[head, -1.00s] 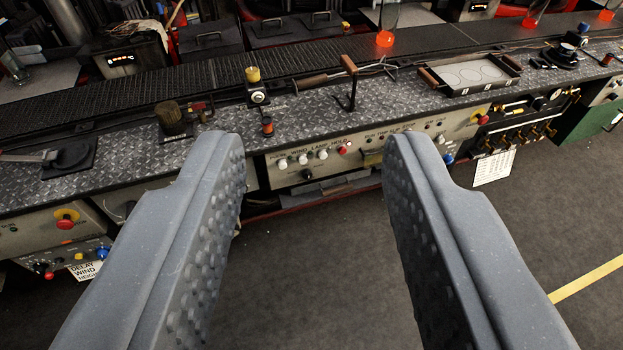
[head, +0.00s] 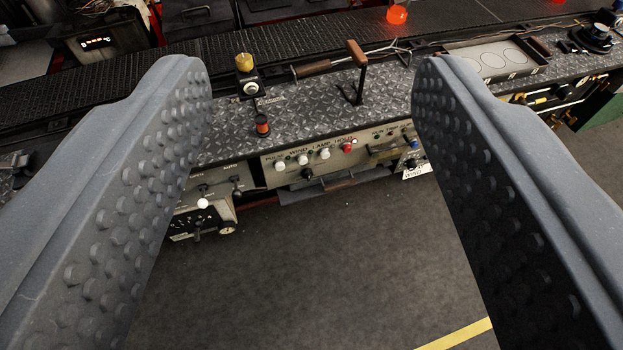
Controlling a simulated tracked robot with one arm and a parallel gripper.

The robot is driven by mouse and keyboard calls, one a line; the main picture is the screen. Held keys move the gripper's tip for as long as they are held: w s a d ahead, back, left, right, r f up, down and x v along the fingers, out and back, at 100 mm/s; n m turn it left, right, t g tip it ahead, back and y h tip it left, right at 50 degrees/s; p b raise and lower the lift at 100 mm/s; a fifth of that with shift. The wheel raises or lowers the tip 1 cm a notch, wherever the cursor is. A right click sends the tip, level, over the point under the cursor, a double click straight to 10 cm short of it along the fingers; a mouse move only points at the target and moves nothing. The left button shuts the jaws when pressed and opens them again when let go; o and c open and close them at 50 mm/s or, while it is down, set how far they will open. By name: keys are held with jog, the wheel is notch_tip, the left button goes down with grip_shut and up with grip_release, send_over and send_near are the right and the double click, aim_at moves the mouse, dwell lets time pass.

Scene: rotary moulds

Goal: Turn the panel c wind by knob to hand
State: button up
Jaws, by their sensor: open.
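A pale control panel (head: 332,162) on the front of the bench carries lettering that seems to read "WIND LAMP HOLD". Below the lettering sit several white knobs or buttons (head: 302,160) and a red one (head: 347,147). A small black knob (head: 307,174) sits on the panel's lower edge. I cannot tell which of these is the wind by knob, or which way it points. My gripper (head: 312,80) is open and empty, its two studded grey fingers wide apart on either side of the view. The panel shows between them, and neither finger visibly touches it.
Another panel with a dial and a white knob (head: 202,204) is at the left, partly behind the left finger. On the bench top stand a yellow-topped fitting (head: 245,70) and a wood-handled lever (head: 357,60). The grey floor (head: 330,270) in front is clear, with a yellow line.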

jog(key=w+d+f+n+h, duration=0.1)
jog(key=w+d+f, duration=0.2)
jog(key=w+f, duration=0.85)
jog(key=w+d+f+n, duration=0.1)
jog(key=w+d+f, duration=0.3)
jog(key=w+f, duration=0.8)
jog(key=w+f+n+t+y+b, duration=0.1)
jog(key=w+f, duration=0.3)
jog(key=f, duration=0.5)
jog(key=w+f+n+y+b, duration=0.1)
jog(key=w+f, duration=0.2)
jog(key=f, duration=0.6)
jog(key=y, duration=0.3)
send_near(309, 180)
jog(key=d+r, duration=0.4)
jog(key=r, duration=0.4)
jog(key=s+a+f+y, duration=0.2)
jog(key=s+f, duration=0.1)
jog(key=f, duration=0.6)
jog(key=shift+t, duration=0.4)
jog(key=b+x, duration=0.2)
jog(key=x, duration=1)
jog(key=shift+w+f+b, duration=0.1)
jog(key=shift+w+b, duration=0.2)
jog(key=shift+b, duration=0.05)
jog(key=c, duration=1)
